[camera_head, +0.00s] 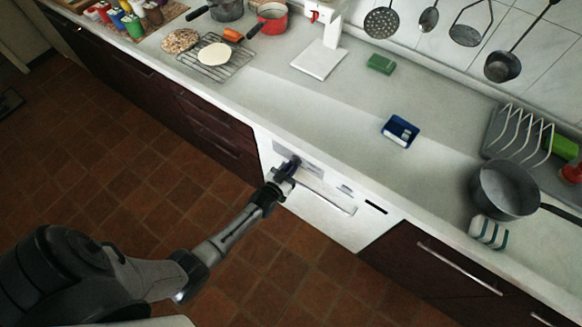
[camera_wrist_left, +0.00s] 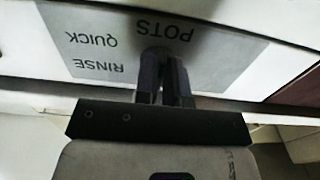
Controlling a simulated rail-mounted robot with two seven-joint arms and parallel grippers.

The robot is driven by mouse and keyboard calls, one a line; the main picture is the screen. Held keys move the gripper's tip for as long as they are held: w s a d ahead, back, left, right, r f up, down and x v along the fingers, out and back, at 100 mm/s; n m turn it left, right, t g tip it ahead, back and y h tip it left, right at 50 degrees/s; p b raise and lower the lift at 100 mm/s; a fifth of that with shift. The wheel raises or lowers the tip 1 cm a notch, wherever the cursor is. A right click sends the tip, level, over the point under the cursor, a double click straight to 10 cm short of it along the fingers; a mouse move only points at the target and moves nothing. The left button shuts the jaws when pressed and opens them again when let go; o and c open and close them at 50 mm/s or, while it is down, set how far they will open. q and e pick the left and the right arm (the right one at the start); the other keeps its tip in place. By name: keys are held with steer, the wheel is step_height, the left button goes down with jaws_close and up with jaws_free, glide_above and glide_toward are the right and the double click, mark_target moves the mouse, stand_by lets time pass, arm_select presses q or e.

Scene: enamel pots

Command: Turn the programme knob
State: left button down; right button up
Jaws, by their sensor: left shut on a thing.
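The programme knob (camera_wrist_left: 157,55) is a small dark round shape on a grey label panel, mostly hidden behind my fingers in the left wrist view. The panel (camera_wrist_left: 215,62) carries the words POTS, QUICK and RINSE, upside down in this view. It sits on the white dishwasher front (camera_head: 318,212) under the counter in the head view. My left gripper (camera_head: 291,165) reaches the panel at the upper left of that front. In the left wrist view its fingers (camera_wrist_left: 163,80) are shut on the knob. The knob's pointing direction cannot be told. My right gripper is not in view.
The dishwasher's handle bar (camera_head: 325,196) lies just right of and below my left gripper. The counter edge runs above it. A blue-and-white box (camera_head: 400,131), a green sponge (camera_head: 381,64) and a grey pot (camera_head: 504,190) stand on the counter. The tiled floor in front is clear.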

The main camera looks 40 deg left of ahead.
arm_select(q)
steer(key=shift+f, duration=0.1)
stand_by(0.3)
steer(key=c, duration=1.2)
jaws_free()
steer(key=s+d+p, duration=0.1)
steer(key=s+p, duration=0.1)
steer(key=s, duration=1.1)
steer(key=shift+s+d, duration=0.3)
steer(key=shift+s, duration=0.1)
